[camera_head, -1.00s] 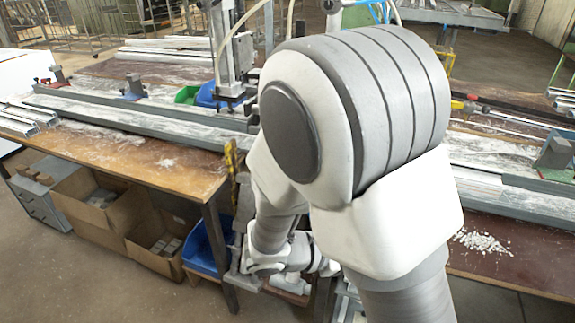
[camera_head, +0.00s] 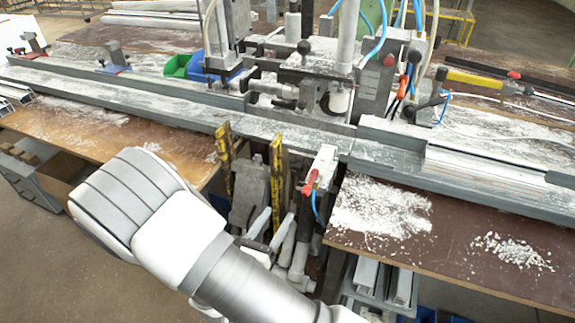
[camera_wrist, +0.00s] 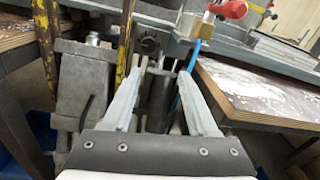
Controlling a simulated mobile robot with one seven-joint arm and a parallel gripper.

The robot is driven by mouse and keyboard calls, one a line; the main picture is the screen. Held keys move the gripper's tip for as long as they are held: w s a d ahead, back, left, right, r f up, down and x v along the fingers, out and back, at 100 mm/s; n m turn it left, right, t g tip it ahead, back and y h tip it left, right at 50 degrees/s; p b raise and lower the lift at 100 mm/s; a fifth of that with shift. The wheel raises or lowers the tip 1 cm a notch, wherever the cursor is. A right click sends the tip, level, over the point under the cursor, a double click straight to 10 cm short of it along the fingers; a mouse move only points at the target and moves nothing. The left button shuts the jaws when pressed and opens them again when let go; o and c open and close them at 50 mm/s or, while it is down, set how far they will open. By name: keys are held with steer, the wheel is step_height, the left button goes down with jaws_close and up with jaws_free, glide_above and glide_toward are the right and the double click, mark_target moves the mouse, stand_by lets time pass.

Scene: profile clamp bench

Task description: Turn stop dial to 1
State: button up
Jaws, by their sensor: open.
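My gripper (camera_wrist: 159,71) is open in the wrist view, its two pale fingers pointing towards the machine's front. A dark upright cylinder (camera_wrist: 158,98) shows between the fingers; I cannot tell whether they touch it. A small dark round knob (camera_wrist: 148,46) sits just beyond the fingertips. In the head view my gripper (camera_head: 275,215) is low in the gap between the two bench tops, below the clamp machine (camera_head: 300,85). No dial with readable numbers shows, so I cannot tell which part is the stop dial.
Yellow upright bars (camera_head: 276,165) and a red-handled valve (camera_head: 310,182) with a blue hose stand close around my gripper. A grey block (camera_wrist: 82,80) is on its left. The brown bench top (camera_head: 450,235) at right holds white chips. A long grey rail (camera_head: 180,112) crosses behind.

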steer(key=a+f+n, duration=0.1)
steer(key=b, duration=0.1)
glide_toward(296, 172)
steer(key=shift+y, duration=0.4)
steer(key=x, duration=0.9)
steer(key=shift+w+d+r, duration=0.15)
steer(key=shift+d, duration=0.1)
jaws_close()
